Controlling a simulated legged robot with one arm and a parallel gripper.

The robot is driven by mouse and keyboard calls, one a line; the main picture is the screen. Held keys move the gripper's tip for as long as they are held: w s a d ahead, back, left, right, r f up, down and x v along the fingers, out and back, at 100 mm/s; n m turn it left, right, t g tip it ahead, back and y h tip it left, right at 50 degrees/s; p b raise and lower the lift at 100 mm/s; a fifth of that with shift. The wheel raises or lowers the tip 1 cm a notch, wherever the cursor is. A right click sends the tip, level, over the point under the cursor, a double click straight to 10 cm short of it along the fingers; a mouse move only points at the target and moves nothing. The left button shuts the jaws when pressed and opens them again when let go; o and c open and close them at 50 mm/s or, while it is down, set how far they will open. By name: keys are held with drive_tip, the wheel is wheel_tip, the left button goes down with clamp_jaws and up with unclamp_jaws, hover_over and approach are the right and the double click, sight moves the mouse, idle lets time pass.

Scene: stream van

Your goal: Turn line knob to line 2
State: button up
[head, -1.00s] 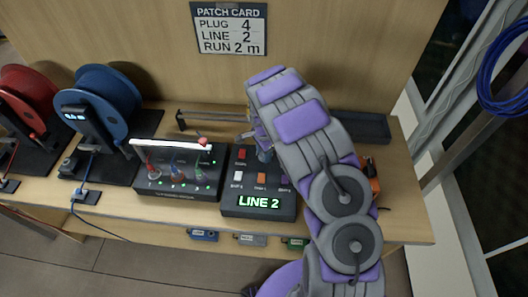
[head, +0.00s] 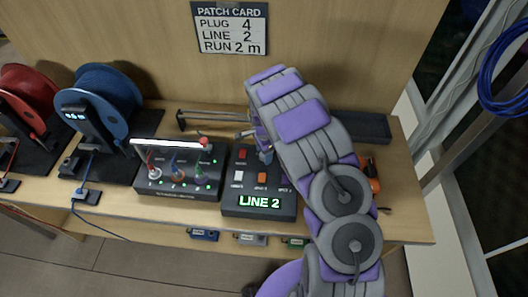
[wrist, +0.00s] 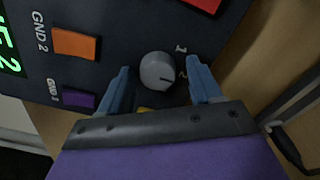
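The line knob (wrist: 158,71) is a round grey knob on a dark control box (head: 234,209). In the wrist view its dark pointer mark points right, towards the small "2"; a "1" stands above that. The box's green display (head: 260,201) reads "LINE 2" in the head view. My gripper (wrist: 157,82) is open, with one blue finger on each side of the knob and a visible gap to both. In the head view my arm hides most of the gripper and the knob.
The patch card (head: 230,28) on the back wall reads plug 4, line 2, run 2 m. A switch box with several toggles (head: 178,170) stands left of the control box. A blue reel (head: 101,97) and red reel (head: 30,97) are further left. A dark tray (head: 362,127) lies behind my arm.

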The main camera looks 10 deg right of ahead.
drive_tip(key=shift+o, duration=0.2)
wheel_tip(320, 180, up, 17)
drive_tip(key=p, duration=0.2)
drive_tip(key=shift+r, duration=0.15)
idle(0.6)
